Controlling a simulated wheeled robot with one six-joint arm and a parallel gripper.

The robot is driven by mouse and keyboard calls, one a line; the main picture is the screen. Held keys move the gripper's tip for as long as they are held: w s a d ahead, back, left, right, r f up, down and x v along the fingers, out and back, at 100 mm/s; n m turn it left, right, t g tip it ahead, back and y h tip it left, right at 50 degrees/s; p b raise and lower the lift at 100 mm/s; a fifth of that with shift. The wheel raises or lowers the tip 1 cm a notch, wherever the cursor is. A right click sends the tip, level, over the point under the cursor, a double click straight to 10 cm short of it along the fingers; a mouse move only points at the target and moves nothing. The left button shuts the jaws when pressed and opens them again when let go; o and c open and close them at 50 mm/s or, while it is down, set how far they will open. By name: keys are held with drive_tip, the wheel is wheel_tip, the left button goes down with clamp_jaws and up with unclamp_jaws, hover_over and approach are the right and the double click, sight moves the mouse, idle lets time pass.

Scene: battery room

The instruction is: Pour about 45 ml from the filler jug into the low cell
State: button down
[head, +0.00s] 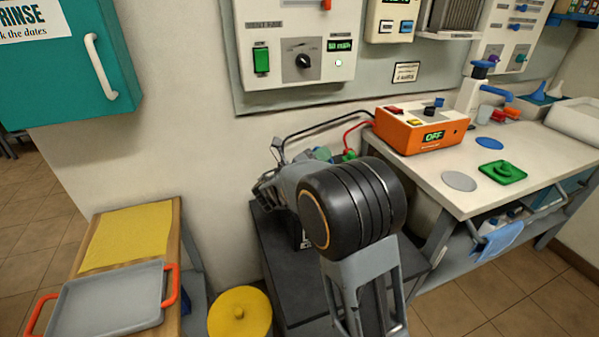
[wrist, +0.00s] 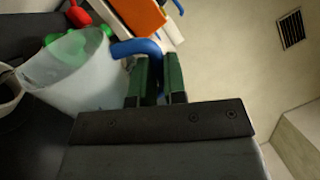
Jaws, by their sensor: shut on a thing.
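In the wrist view, the filler jug (wrist: 65,80) is a translucent whitish vessel with a blue handle (wrist: 135,47). My gripper (wrist: 162,68) has its green fingers shut on that handle. The jug looks tilted in this view, and I cannot tell its liquid level or whether anything flows. The jug is above or beside a dark battery top (wrist: 35,35). In the head view my arm covers most of the gripper, the jug and the battery. The low cell cannot be picked out. A pale round rim (wrist: 8,92) shows at the wrist view's left edge; I cannot tell what it is.
An orange charger (head: 420,130) reading OFF stands on the right bench (head: 450,190), with black and red cables running left. A red clamp (wrist: 80,12) shows near the jug. A grey tray (head: 105,300), yellow cloth (head: 128,236) and yellow disc (head: 240,314) are at left.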

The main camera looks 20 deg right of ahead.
drive_tip(key=shift+w+a+r+n+p, duration=0.15)
drive_tip(key=shift+w+r+n+p, duration=0.2)
drive_tip(key=shift+n, duration=0.25)
idle(0.8)
drive_tip(key=shift+s+f+b, duration=0.2)
drive_tip(key=shift+f+b, duration=0.05)
drive_tip(key=shift+b, duration=0.05)
drive_tip(key=shift+s+d+f+m+b, duration=0.15)
drive_tip(key=shift+s+f+m+b, duration=0.1)
drive_tip(key=shift+f+m+b, duration=0.25)
drive_tip(key=shift+s+d+f+m+b, duration=0.15)
drive_tip(key=shift+s+f+m+b, duration=0.1)
drive_tip(key=shift+m, duration=0.45)
drive_tip(key=shift+s+d+r+m+g+p, duration=0.15)
drive_tip(key=shift+s+r+m+g+p, duration=0.25)
drive_tip(key=shift+m, duration=0.6)
drive_tip(key=shift+s+d+m+g+b, duration=0.15)
drive_tip(key=shift+s+m+b, duration=0.15)
drive_tip(key=shift+m, duration=0.6)
drive_tip(key=shift+s+d+m+g+b, duration=0.15)
drive_tip(key=shift+s+m, duration=0.1)
drive_tip(key=shift+m, duration=0.65)
